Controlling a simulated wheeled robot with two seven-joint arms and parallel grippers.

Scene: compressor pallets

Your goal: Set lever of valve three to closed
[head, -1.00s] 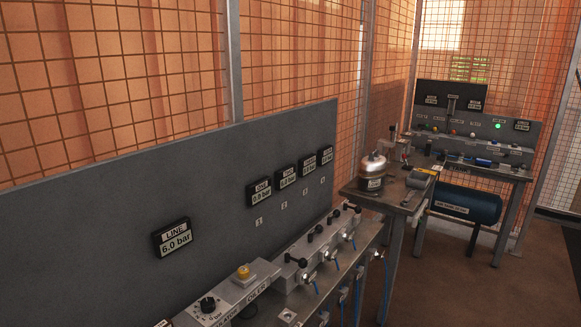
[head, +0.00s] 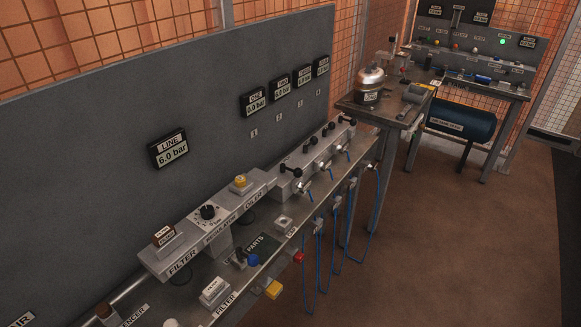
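The valve manifold (head: 316,158) is a grey block on the bench at the middle right, with a row of black levers. Counting from the near end, the third lever (head: 329,127), which I take as valve three, is small and dark. Its exact angle is too small to tell. The nearest lever (head: 290,171) appears to lie crosswise. The second lever (head: 310,143) and the far lever (head: 346,121) show beside it. The third small gauge (head: 302,76) hangs on the grey panel above; its reading is hard to make out. Neither gripper is in view.
The grey panel (head: 90,150) stands behind the bench, with a line gauge (head: 169,149) reading 6.0 bar. Blue hoses (head: 318,255) hang off the bench front. The brown floor (head: 450,240) at right is clear.

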